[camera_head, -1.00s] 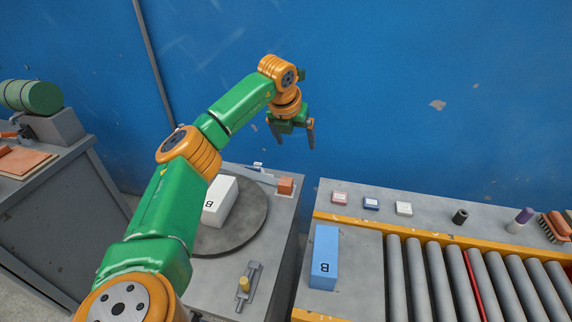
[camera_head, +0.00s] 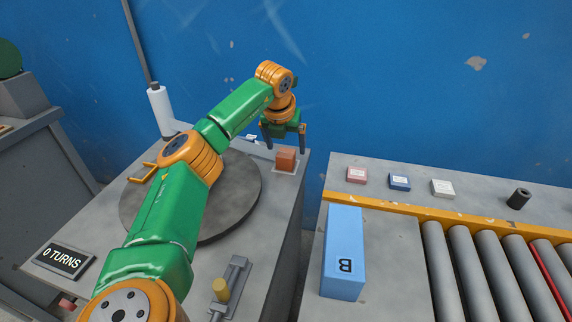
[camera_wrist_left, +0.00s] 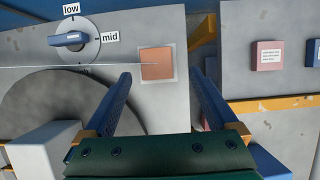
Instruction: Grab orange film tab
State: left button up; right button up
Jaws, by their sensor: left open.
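The orange film tab (camera_head: 286,158) is a small square block on a pale patch at the back right corner of the grey wrapping table. My left gripper (camera_head: 284,147) points down just above and behind it, open and empty. In the left wrist view, the orange tab (camera_wrist_left: 157,63) shows in the gap between the open fingertips (camera_wrist_left: 160,73), apart from both fingers. A thin pale line, seemingly film, runs to it from the left. A white roll (camera_head: 160,108) stands at the table's back. My right gripper is not in view.
A dark turntable (camera_head: 245,196) lies beneath my left arm; a white block (camera_wrist_left: 42,150) shows in the wrist view. A dial (camera_wrist_left: 73,40) is left of the tab. A blue box (camera_head: 343,250) stands on the conveyor bench. A "0 TURNS" display (camera_head: 63,257) is front left.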

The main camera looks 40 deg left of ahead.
aim_at(286, 153)
pick_arm(q)
jog(key=x, duration=0.5)
jog(key=shift+w+a+f+p, duration=0.25)
jog(key=shift+a+p, duration=0.15)
jog(key=shift+s+r, duration=0.1)
grip_shut()
